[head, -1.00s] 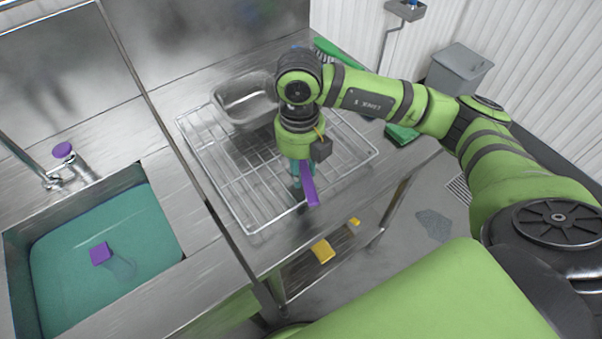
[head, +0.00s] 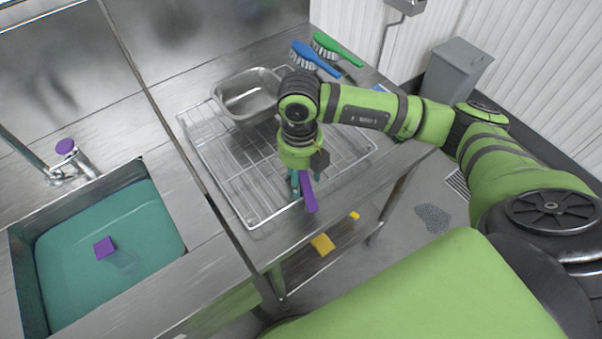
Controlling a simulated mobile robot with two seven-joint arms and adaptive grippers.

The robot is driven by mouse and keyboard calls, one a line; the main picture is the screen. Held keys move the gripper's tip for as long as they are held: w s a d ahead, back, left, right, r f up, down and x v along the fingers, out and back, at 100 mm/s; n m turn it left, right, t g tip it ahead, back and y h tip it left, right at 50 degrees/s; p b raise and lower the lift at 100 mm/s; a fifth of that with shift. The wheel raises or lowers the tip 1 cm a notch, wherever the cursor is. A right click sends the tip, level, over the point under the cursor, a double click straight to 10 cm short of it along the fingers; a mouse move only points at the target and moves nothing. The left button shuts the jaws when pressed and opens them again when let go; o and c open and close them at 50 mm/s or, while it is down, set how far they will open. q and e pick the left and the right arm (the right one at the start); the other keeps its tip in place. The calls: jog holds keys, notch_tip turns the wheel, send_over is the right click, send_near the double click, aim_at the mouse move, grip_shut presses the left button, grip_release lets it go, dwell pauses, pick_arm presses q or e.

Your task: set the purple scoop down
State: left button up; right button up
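The purple scoop (head: 309,197) shows as a flat purple handle sticking out from under my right gripper (head: 305,181), over the front part of the wire rack (head: 250,222). The teal fingers of my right gripper point down, one on each side of the handle, and look closed on it. The arm hides the rest of the scoop, and I cannot tell whether it touches the rack. My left gripper is not in view.
A metal pan (head: 232,89) stands at the rack's back left. Blue (head: 316,58) and green (head: 337,49) brushes lie behind. At left is a water-filled sink (head: 22,240) with a purple block (head: 104,247). Yellow pieces (head: 322,244) lie on the lower shelf.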

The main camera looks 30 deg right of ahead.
aim_at(300, 173)
jog(key=shift+r, duration=0.5)
notch_tip(300, 173, up, 11)
jog(key=b, duration=0.3)
jog(key=shift+w+r, duration=0.2)
jog(key=shift+w, duration=0.05)
